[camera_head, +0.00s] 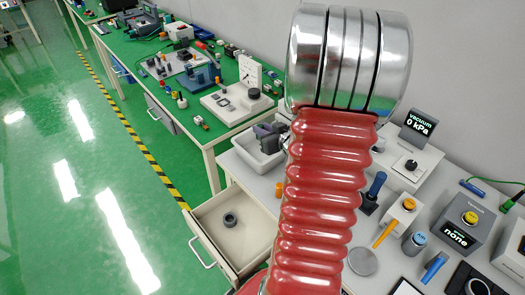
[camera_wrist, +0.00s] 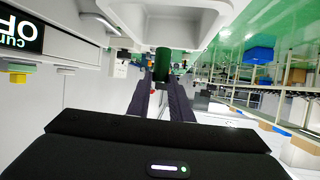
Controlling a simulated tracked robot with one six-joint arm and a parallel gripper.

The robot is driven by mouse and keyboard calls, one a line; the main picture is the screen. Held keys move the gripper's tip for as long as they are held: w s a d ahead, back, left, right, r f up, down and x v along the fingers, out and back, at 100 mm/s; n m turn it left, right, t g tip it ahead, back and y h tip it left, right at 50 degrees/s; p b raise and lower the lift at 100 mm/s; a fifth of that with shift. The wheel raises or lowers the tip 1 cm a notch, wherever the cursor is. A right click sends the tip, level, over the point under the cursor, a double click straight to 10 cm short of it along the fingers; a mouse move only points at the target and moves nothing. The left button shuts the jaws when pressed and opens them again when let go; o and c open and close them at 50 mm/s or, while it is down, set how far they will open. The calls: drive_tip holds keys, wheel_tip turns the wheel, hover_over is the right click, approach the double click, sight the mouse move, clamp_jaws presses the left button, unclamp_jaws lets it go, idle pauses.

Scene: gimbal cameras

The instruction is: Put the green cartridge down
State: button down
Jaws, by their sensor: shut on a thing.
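The green cartridge (camera_wrist: 162,62) is dark green and shows between my fingertips in the wrist view. My gripper (camera_wrist: 162,84) is shut on it. In the head view my gripper (camera_head: 268,136) is a dark shape beside my arm, over or just at the white tray (camera_head: 252,158) on the near table. I cannot make out the cartridge in the head view. In the wrist view a pale tray-like wall (camera_wrist: 180,35) lies close to the cartridge. I cannot tell whether they touch.
An open drawer (camera_head: 205,220) holding a dark ring (camera_head: 230,219) juts from the near table. A vacuum display (camera_head: 419,122) reading 0 kPa, a blue-topped stand (camera_head: 373,190) and a grey box (camera_head: 466,228) reading "none" stand right of my arm. Another cluttered table (camera_head: 150,60) lies behind.

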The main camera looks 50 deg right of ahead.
drive_tip(key=shift+f, duration=2.2)
drive_tip(key=shift+f, duration=2.1)
drive_tip(key=shift+f, duration=0.1)
drive_tip(key=c, duration=1.6)
unclamp_jaws()
